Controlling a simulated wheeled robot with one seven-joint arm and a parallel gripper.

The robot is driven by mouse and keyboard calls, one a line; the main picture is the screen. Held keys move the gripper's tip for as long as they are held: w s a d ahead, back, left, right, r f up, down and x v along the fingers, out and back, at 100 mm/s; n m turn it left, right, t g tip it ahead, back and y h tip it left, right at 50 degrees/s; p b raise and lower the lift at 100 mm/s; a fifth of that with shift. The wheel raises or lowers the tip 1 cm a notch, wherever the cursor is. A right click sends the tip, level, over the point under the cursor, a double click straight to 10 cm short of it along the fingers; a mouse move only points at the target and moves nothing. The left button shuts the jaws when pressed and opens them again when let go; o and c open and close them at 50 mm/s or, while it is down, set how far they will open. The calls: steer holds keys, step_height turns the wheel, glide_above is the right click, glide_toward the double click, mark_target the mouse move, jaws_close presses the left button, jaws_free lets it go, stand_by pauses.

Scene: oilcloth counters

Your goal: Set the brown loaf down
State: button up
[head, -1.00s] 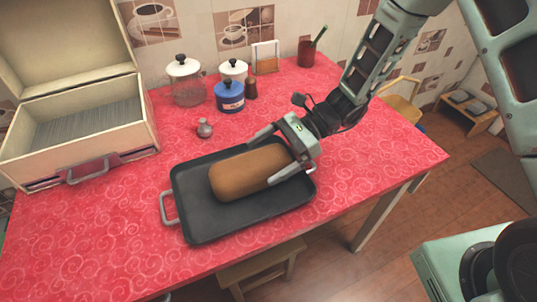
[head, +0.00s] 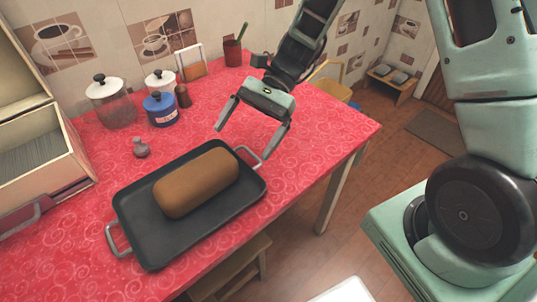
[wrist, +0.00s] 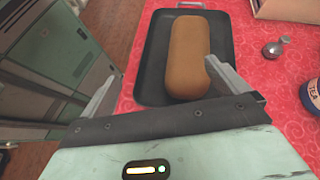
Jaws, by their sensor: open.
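The brown loaf (head: 197,178) lies on its side along the dark tray (head: 150,237), which rests on the red counter. The loaf also shows in the wrist view (wrist: 188,55), lying in the tray (wrist: 153,60). My gripper (head: 243,143) is open and empty, above and beyond the tray's far right end, apart from the loaf. In the wrist view its two fingers (wrist: 162,85) are spread wide, and the loaf lies beyond them.
A small grey shaker (head: 141,148), a blue pot (head: 161,110), glass jars with white lids (head: 109,88) and a brown cup (head: 232,53) stand behind the tray. An open box (head: 38,150) is at left. Red cloth is clear right of the tray.

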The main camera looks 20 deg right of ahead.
steer(key=s+r+n+t+h, duration=0.2)
steer(key=s+n+h, duration=0.3)
steer(key=s+n, duration=0.3)
steer(key=s+r+n+t+h, duration=0.3)
steer(key=s+r+n+h, duration=0.1)
steer(key=s+n, duration=0.5)
steer(key=shift+a+n+h, duration=0.25)
steer(key=shift+n+h, duration=0.25)
steer(key=shift+n, duration=0.4)
steer(key=shift+r, duration=0.1)
step_height(320, 180, up, 6)
steer(key=p, duration=0.6)
steer(key=shift+r, duration=0.2)
